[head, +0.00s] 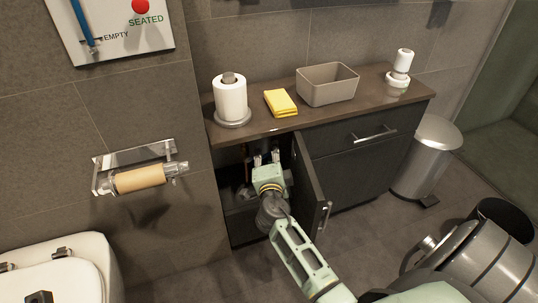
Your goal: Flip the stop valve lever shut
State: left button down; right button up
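My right gripper (266,159) reaches into the open cabinet under the counter. Its two fingers are apart, with nothing clearly seen between them. Pipework (246,170) shows dimly inside the cabinet, left of the gripper. The stop valve and its lever cannot be made out; the dark interior and my gripper and arm hide much of that space. Whether the gripper touches anything there cannot be told. A blue lever (83,22) is on a wall panel (130,42) marked "EMPTY" and "SEATED", at the upper left. My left gripper is not in view.
The open cabinet door (308,185) stands close to the right of my gripper. The countertop (300,122) holds a paper roll (230,98), yellow cloth (280,103), bin-like box (328,86) and white dispenser (401,66). A pedal bin (426,160) stands right; a toilet (60,275) is lower left.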

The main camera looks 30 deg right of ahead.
jog(key=shift+w, duration=0.1)
jog(key=shift+c, duration=0.6)
jog(key=shift+f, duration=0.1)
grip_shut()
